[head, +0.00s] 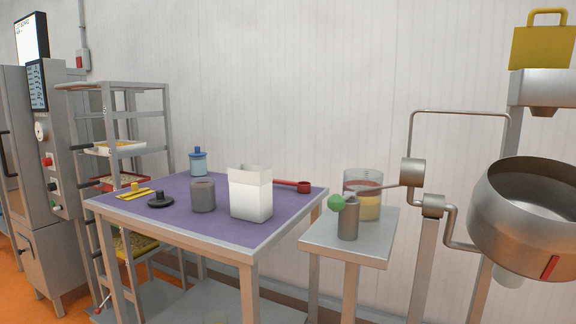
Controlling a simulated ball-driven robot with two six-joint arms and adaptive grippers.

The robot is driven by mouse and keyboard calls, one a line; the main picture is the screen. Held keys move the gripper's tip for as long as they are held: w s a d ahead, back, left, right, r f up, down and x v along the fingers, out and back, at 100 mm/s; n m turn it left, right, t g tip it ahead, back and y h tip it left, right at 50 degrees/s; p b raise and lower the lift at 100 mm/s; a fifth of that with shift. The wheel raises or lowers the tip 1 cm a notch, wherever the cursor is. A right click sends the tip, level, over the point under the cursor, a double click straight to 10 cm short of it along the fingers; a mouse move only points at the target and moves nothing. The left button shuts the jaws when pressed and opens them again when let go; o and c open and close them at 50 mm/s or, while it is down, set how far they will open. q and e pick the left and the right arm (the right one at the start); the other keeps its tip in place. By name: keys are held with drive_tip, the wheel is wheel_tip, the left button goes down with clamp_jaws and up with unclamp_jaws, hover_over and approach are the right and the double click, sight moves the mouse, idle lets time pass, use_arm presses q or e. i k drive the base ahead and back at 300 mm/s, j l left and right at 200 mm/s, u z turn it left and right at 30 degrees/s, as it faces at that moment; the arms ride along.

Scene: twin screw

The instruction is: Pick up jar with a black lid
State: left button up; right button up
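A dark grey jar (203,196) stands upright on the purple-topped table (214,228), with no lid on it. A black lid with a knob (160,201) lies flat on the table to the left of the grey jar, apart from it. A blue jar with a blue lid (198,163) stands at the back of the table. Neither of my grippers is in view.
A red-handled scoop (303,187) and yellow item (134,191) lie on the table. A side stand (375,245) holds a grey cylinder (348,220) and a clear container (363,182). A metal bowl (528,215) is right.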

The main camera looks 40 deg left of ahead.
sight(203, 193)
drive_tip(key=u, duration=1.8)
